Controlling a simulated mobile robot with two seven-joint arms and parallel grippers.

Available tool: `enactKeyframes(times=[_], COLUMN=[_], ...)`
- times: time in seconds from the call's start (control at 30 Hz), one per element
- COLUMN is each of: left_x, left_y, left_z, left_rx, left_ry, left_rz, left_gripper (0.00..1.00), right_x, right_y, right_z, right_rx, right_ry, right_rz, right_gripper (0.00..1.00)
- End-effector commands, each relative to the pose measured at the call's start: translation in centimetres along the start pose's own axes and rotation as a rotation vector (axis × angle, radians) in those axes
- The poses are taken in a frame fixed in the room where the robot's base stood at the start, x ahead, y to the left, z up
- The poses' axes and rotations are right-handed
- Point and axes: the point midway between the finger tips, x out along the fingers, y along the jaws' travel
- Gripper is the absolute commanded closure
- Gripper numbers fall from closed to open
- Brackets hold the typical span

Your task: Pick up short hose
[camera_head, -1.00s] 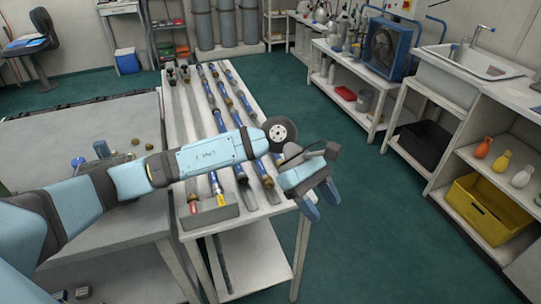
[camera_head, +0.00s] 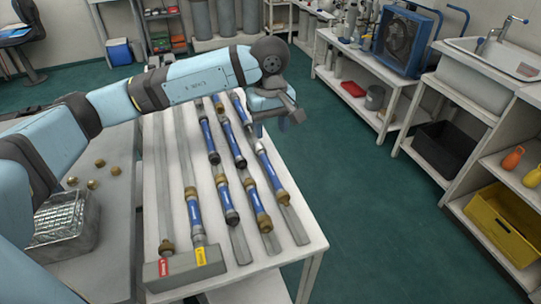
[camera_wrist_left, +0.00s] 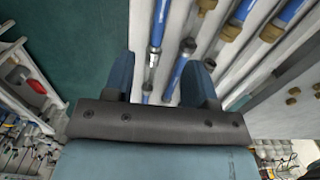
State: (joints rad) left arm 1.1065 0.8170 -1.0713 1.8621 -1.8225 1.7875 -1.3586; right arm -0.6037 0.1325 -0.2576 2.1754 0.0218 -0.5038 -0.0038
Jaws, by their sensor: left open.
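Several blue hoses with brass or dark end fittings lie in rows on a white table (camera_head: 290,262). One blue hose (camera_head: 194,209) lies at the front left, behind a grey block with red and yellow labels. Another hose (camera_head: 267,167) lies at the right, just below my left gripper (camera_head: 270,127) in the head view. I cannot tell which is the short hose. My left gripper is open and empty, above the table's right side. In the left wrist view its fingers (camera_wrist_left: 160,80) stand apart, with a hose end (camera_wrist_left: 154,58) showing between them. My right gripper is out of view.
A grey bench (camera_head: 110,262) with a silver foil-like box (camera_head: 66,222) and several brass fittings stands at the left. A shelf unit with a sink (camera_head: 487,72) and a yellow crate (camera_head: 505,225) stands at the right. The green floor between is clear.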

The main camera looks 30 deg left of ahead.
Motion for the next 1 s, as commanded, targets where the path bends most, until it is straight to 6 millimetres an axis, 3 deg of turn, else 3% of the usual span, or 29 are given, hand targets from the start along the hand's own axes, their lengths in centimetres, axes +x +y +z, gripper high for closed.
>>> enactKeyframes(times=[0.17,0.5,0.77,1.0], left_x=[1.1,7.4,9.0,12.3], left_y=[-0.2,-0.2,-0.2,-0.3], left_z=[-0.3,-0.4,-0.4,-0.5], left_rx=[0.001,0.002,0.002,0.002], left_ry=[0.012,0.012,0.012,0.011], left_rz=[-0.010,-0.009,-0.008,-0.009], left_gripper=[0.48,0.48,0.48,0.48], right_x=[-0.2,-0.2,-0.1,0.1], right_y=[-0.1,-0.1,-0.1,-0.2], right_z=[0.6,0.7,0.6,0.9], right_rx=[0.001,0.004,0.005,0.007], right_ry=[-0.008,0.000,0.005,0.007], right_rz=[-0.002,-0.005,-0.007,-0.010], right_gripper=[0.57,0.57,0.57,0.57])
